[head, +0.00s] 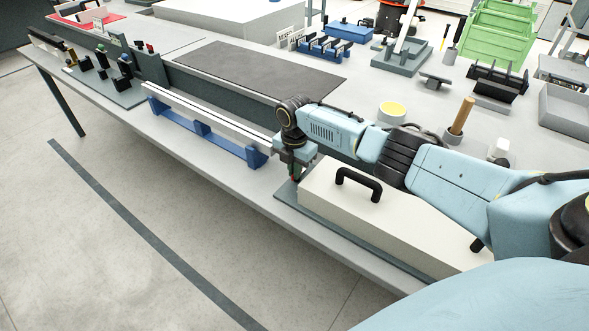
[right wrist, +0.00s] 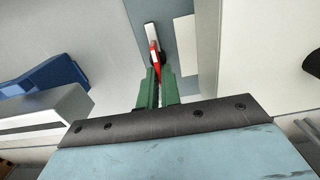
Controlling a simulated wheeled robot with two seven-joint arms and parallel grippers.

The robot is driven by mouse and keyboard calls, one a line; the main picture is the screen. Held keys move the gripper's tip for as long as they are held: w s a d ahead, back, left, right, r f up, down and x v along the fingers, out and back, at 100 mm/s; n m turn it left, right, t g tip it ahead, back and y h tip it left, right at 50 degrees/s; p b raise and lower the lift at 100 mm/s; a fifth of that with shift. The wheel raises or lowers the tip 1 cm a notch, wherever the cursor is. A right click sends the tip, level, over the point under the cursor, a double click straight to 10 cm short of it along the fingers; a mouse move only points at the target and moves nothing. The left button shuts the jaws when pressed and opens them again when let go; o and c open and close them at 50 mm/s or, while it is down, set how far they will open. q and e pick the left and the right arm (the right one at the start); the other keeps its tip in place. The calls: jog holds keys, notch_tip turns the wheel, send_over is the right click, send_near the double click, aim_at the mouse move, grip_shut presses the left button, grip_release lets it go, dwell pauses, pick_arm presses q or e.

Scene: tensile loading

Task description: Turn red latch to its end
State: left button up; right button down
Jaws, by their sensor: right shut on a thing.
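The red latch (right wrist: 155,60) shows in the right wrist view as a narrow red piece with a pale grey block at its far end, over a grey-green base plate (right wrist: 178,50). My right gripper (right wrist: 156,76) has green fingers closed on the near part of the latch, which they hide. In the head view my right gripper (head: 293,173) is low at the left end of a white box (head: 390,205) with a black handle (head: 358,182). The latch is mostly hidden there by the gripper and wrist. My left gripper is not in view.
A blue stand with pale rails (head: 205,128) lies just left of my right gripper; its blue end (right wrist: 50,75) shows in the right wrist view. A dark flat panel (head: 260,70) is behind. The table's front edge is close.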

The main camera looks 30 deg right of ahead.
jog(key=m, duration=0.2)
jog(key=m+p, duration=0.1)
jog(key=shift+w+r+m+p, duration=0.1)
jog(key=shift+w+m+p, duration=0.1)
jog(key=shift+m+p, duration=0.15)
jog(key=m, duration=0.3)
jog(key=m+p, duration=0.1)
jog(key=m, duration=0.1)
jog(key=shift+w+m, duration=0.25)
jog(key=shift+m, duration=0.1)
jog(key=m, duration=0.4)
jog(key=shift+w+d+p, duration=0.2)
jog(key=shift+p, duration=0.15)
jog(key=shift+d+m, duration=0.2)
jog(key=shift+m, duration=2)
jog(key=shift+w, duration=0.1)
jog(key=c, duration=1.6)
grip_release()
